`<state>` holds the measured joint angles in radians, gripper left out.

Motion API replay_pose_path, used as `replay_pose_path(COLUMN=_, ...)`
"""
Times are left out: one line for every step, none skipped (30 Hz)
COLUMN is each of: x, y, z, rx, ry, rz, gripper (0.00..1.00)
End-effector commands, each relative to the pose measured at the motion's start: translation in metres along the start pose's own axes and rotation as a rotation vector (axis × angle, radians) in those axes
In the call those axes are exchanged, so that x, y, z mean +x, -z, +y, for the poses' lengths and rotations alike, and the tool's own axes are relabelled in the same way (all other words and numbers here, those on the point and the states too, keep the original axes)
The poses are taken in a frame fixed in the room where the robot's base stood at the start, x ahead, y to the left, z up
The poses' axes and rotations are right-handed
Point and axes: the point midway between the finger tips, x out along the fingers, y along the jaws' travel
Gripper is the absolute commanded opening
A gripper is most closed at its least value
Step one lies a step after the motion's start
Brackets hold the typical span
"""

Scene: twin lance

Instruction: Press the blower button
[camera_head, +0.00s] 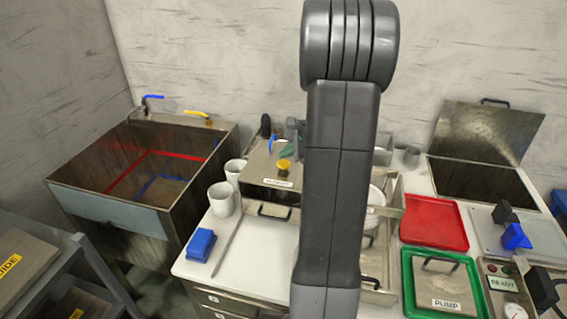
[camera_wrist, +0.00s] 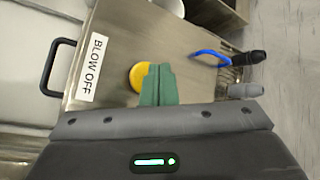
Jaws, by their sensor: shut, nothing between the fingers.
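The round yellow button (camera_wrist: 138,77) is on top of a metal box (camera_wrist: 125,35) labelled "BLOW OFF" (camera_wrist: 90,68). In the head view the yellow button (camera_head: 284,164) shows on the box's top, just left of my arm. My gripper (camera_wrist: 158,70) has green fingers, shut together and empty. In the wrist view its tips overlap the button's right side and hide part of it. In the head view my gripper (camera_head: 291,150) is just behind the button, partly covered by my arm. I cannot tell whether the tips touch the button.
A blue lever (camera_wrist: 207,55) and a black-handled part (camera_wrist: 249,58) stand close to the box. White cups (camera_head: 221,199) and a blue block (camera_head: 201,245) are on the counter to the left. A red tray (camera_head: 433,222) and a green-rimmed tray (camera_head: 408,290) lie right of my arm.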

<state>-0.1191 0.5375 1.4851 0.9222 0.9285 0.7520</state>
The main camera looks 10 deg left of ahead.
Motion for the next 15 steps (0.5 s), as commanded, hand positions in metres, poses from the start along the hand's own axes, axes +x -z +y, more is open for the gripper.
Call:
replay_pose_path(x=0.0, y=0.0, z=0.0, rx=0.0, ry=0.0, rz=0.0, gripper=0.0)
replay_pose_path(x=0.0, y=0.0, z=0.0, rx=0.0, ry=0.0, rz=0.0, gripper=0.0)
replay_pose_path(x=0.0, y=0.0, z=0.0, rx=0.0, ry=0.0, rz=0.0, gripper=0.0)
replay_pose_path(x=0.0001, y=0.0, z=0.0001, rx=0.0, ry=0.0, rz=0.0, gripper=0.0)
replay_pose_path(x=0.0002, y=0.0002, z=0.0002, rx=0.0, ry=0.0, rz=0.0, gripper=0.0)
replay_pose_path(x=0.0008, y=0.0005, z=0.0006, rx=0.0, ry=0.0, rz=0.0, gripper=0.0)
replay_pose_path(x=0.0013, y=0.0009, z=0.001, rx=0.0, ry=0.0, rz=0.0, gripper=0.0)
replay_pose_path(x=0.002, y=0.0014, z=0.0015, rx=0.0, ry=0.0, rz=0.0, gripper=0.0)
replay_pose_path(x=0.0031, y=0.0022, z=0.0024, rx=0.0, ry=0.0, rz=0.0, gripper=0.0)
replay_pose_path(x=0.0039, y=0.0028, z=0.003, rx=0.0, ry=0.0, rz=0.0, gripper=0.0)
replay_pose_path(x=0.0047, y=0.0034, z=0.0036, rx=0.0, ry=0.0, rz=0.0, gripper=0.0)
replay_pose_path(x=0.0056, y=0.004, z=0.0043, rx=0.0, ry=0.0, rz=0.0, gripper=0.0)
replay_pose_path(x=0.006, y=0.0043, z=0.0046, rx=0.0, ry=0.0, rz=0.0, gripper=0.0)
replay_pose_path(x=0.0062, y=0.0045, z=0.0047, rx=0.0, ry=0.0, rz=0.0, gripper=0.0)
replay_pose_path(x=0.0061, y=0.0044, z=0.0046, rx=0.0, ry=0.0, rz=0.0, gripper=0.0)
